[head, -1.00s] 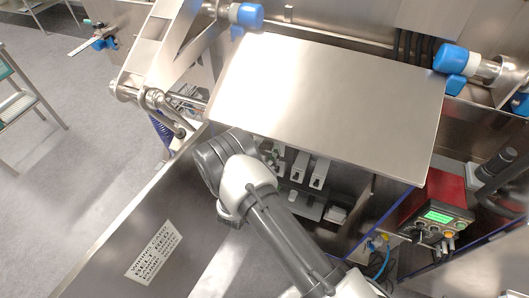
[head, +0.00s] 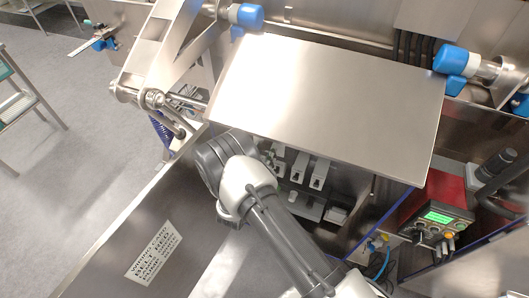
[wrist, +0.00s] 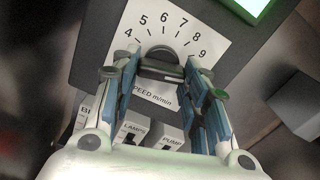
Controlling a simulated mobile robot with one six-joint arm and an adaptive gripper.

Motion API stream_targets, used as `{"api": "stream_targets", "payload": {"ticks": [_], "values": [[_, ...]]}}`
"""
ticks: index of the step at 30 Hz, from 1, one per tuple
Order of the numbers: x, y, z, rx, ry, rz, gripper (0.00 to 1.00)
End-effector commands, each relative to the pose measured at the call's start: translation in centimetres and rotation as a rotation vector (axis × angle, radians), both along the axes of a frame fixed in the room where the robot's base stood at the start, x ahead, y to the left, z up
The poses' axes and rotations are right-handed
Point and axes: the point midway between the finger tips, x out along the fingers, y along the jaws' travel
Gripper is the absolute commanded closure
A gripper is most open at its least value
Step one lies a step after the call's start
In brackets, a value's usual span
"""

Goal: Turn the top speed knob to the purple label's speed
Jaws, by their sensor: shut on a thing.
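The dark speed knob (wrist: 160,62) sits on a white dial plate (wrist: 198,34) in the wrist view. The dial shows numbers from 4 to 9 and "SPEED m/min". My gripper (wrist: 161,76) is shut on the knob, one blue-padded finger on each side. The fingers and the knob's shadowed face hide its pointer, so I cannot tell its setting. In the head view my arm reaches under a steel plate, which hides the gripper and knob. I see no purple label in either view.
Lamps (wrist: 132,136) and pump (wrist: 170,141) switches lie below the dial, close to the fingers. A green screen (wrist: 252,4) is above. In the head view, the steel plate (head: 325,105) overhangs the arm, and a red box (head: 440,192) stands at the right.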

Motion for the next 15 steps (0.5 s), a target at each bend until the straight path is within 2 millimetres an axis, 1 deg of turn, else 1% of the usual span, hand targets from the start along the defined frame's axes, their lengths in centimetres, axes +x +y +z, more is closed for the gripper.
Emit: {"api": "stream_targets", "payload": {"ticks": [8,15], "values": [[-0.01,-0.07,-0.02,-0.088,0.032,-0.001,0.82],[-0.05,-0.16,0.02,-0.265,0.096,0.0,0.82]]}}
